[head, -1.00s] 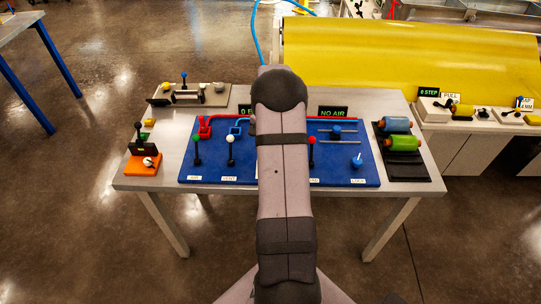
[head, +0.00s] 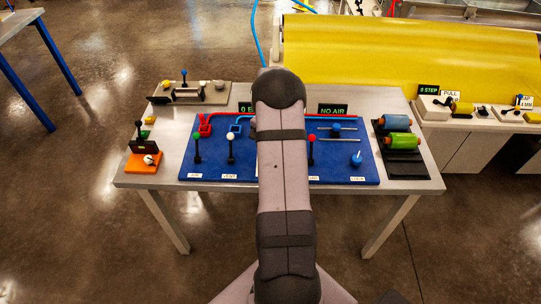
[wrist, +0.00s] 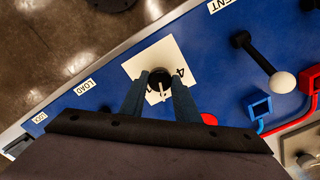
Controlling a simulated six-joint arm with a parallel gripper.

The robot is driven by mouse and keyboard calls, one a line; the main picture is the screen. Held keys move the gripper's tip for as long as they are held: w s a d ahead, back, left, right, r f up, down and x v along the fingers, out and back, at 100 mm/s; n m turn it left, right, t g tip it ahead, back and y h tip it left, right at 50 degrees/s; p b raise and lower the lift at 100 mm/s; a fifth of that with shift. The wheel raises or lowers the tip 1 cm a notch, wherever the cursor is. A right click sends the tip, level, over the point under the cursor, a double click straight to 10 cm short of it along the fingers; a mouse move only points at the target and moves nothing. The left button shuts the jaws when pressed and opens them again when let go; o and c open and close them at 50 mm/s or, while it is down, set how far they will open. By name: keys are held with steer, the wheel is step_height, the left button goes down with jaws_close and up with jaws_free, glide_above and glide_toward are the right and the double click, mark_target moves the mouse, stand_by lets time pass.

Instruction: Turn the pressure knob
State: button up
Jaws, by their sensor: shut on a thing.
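The pressure knob (wrist: 159,79) is a dark round knob with a pale pointer, on a white square dial plate (wrist: 172,56) with a "4" printed on it. It shows in the wrist view, and my arm hides it in the head view. My gripper (wrist: 158,86) is shut on the knob, with one blue-grey finger on each side of it. In the head view the gripper is hidden behind my arm.
The blue panel (head: 220,174) also carries a white-ball lever (head: 230,137), a green-ball lever (head: 197,136) and a red-ball lever (head: 311,137). Coloured rollers (head: 404,141) lie on the right. A "NO AIR" display (head: 333,110) stands behind.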

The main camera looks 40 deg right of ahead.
steer(key=shift+n, duration=0.4)
steer(key=n, duration=0.2)
steer(key=shift+n+b, duration=0.35)
steer(key=shift+n, duration=2.05)
steer(key=o, duration=1)
steer(key=shift+o, duration=0.2)
steer(key=shift+r+b, duration=0.15)
steer(key=shift+b, duration=0.2)
steer(key=shift+r+b, duration=1)
steer(key=shift+r, duration=2.6)
